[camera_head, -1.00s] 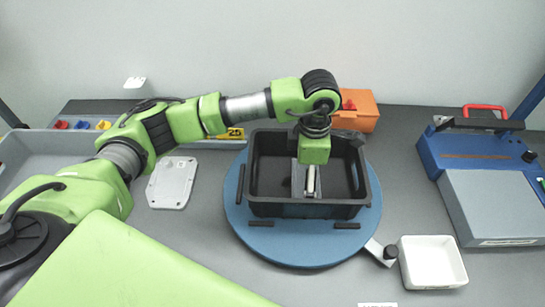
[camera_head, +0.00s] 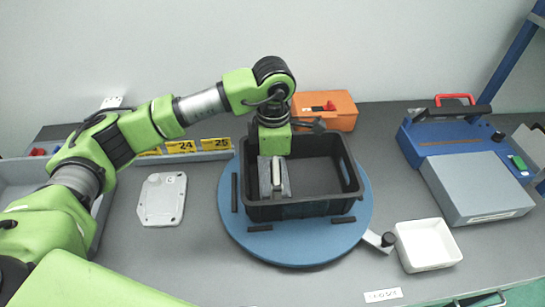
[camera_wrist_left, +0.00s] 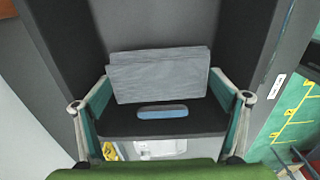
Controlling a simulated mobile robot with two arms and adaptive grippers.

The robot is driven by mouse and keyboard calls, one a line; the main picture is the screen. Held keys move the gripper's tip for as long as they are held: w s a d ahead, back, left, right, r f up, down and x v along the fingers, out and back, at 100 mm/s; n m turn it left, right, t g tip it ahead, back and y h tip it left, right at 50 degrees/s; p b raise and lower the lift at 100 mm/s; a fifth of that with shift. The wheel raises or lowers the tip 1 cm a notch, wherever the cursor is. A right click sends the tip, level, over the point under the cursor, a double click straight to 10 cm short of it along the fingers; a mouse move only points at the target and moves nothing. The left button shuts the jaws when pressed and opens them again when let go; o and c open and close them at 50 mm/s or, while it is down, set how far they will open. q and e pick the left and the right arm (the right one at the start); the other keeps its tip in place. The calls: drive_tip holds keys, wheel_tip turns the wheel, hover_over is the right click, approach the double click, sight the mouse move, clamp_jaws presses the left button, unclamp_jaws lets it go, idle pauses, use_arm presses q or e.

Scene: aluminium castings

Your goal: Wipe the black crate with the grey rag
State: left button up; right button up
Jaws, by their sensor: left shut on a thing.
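The black crate (camera_head: 305,208) stands upright on a round blue turntable (camera_head: 290,248) in the head view. My left gripper (camera_head: 275,178) reaches down into the left part of the crate. It is shut on the grey rag (camera_head: 264,180), a flat grey block shape. In the left wrist view the rag (camera_wrist_left: 158,78) sits between the two fingers of my left gripper (camera_wrist_left: 160,88), with dark crate walls (camera_wrist_left: 60,45) around it. I cannot tell whether the rag touches the crate floor. My right gripper is not in view.
An orange case (camera_head: 325,108) stands behind the crate. A white tray (camera_head: 428,245) is at the front right, beside the turntable's lever (camera_head: 380,241). A blue and grey fixture (camera_head: 478,187) is at the right. A light casting plate (camera_head: 162,200) lies at the left.

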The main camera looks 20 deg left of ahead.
use_arm(q)
drive_tip(key=shift+w+r+p, duration=0.1)
drive_tip(key=shift+r+p, duration=0.2)
drive_tip(key=shift+r, duration=0.65)
drive_tip(key=shift+a+r+p, duration=0.15)
drive_tip(key=shift+r+p, duration=0.15)
drive_tip(key=shift+r, duration=1.1)
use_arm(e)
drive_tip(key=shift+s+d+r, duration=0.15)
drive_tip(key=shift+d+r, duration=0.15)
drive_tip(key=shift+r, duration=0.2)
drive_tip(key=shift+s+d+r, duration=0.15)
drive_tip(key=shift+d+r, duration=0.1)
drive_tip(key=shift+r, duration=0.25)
